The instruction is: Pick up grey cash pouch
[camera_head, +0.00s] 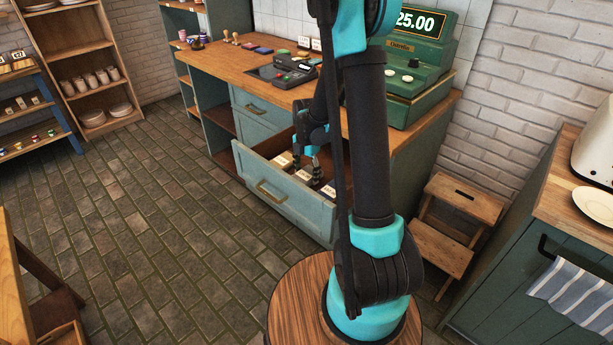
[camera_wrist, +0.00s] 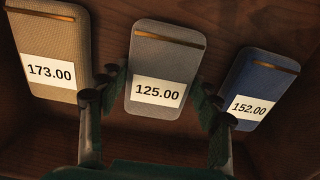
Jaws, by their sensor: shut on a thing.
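The grey cash pouch (camera_wrist: 165,60), labelled 125.00, lies in the open drawer (camera_head: 300,208), in the middle of the wrist view. My gripper (camera_wrist: 158,92) reaches down into the drawer, with one finger on each side of the grey pouch, shut on its label end. In the head view my gripper (camera_head: 311,155) is over the drawer, and the grey pouch is partly hidden by it.
A tan pouch (camera_wrist: 55,40) labelled 173.00 lies left of the grey one, close to the left finger. A blue pouch (camera_wrist: 252,85) labelled 152.00 lies right, close to the right finger. Drawer walls surround them. A green cash register (camera_head: 415,55) stands on the counter above.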

